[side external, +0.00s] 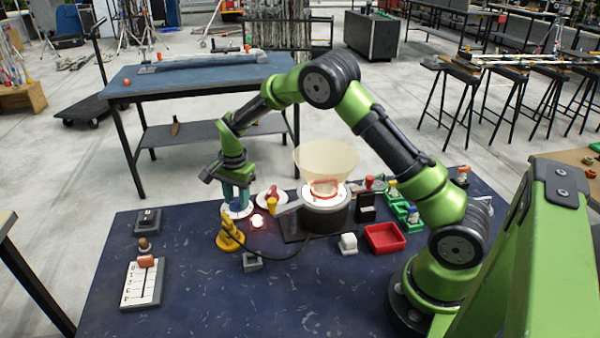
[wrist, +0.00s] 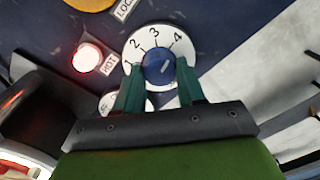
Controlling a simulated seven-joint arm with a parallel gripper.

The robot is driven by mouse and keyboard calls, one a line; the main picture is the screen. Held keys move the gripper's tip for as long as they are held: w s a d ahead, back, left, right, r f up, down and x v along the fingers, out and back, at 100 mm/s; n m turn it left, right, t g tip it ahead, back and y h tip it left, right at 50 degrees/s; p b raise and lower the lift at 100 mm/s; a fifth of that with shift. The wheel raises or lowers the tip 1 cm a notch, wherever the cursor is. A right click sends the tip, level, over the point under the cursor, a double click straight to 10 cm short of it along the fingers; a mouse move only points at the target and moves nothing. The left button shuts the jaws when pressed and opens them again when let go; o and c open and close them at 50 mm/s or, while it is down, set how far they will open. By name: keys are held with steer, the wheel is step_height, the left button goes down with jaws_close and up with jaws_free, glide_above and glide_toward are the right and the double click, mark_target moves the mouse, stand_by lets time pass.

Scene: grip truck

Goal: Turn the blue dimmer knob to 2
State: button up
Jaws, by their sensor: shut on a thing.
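The blue dimmer knob (wrist: 158,67) sits at the centre of a white round dial (wrist: 130,50) marked 2, 3 and 4 in the wrist view. A short pale mark on the knob slants up and right, seemingly toward the 4 side; it is too small to read exactly. My gripper (wrist: 159,72) has its two teal fingers on either side of the knob, shut on it. In the side view my gripper (side external: 238,198) points down over the dial (side external: 238,211), and its fingers mostly hide the knob.
A lit red lamp (wrist: 87,57) labelled HOT is beside the dial. A yellow device (side external: 229,238) stands in front of it, with a black cable running right. A round heater (side external: 325,215) with a translucent funnel (side external: 326,160) is to the right. A slider panel (side external: 140,287) is front left.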

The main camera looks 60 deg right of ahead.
mark_target(238, 198)
steer(key=n, duration=0.4)
steer(key=shift+w, duration=0.1)
steer(key=n, duration=0.3)
steer(key=shift+n, duration=0.4)
steer(key=n, duration=0.3)
steer(key=shift+w+y, duration=0.1)
steer(key=shift+y, duration=0.2)
steer(key=shift+r+n, duration=0.1)
steer(key=shift+n, duration=1.9)
steer(key=o, duration=1)
steer(key=shift+a+g, duration=0.1)
steer(key=shift+g, duration=0.2)
steer(key=shift+o, duration=0.2)
step_height(238, 198, up, 17)
steer(key=shift+d, duration=0.45)
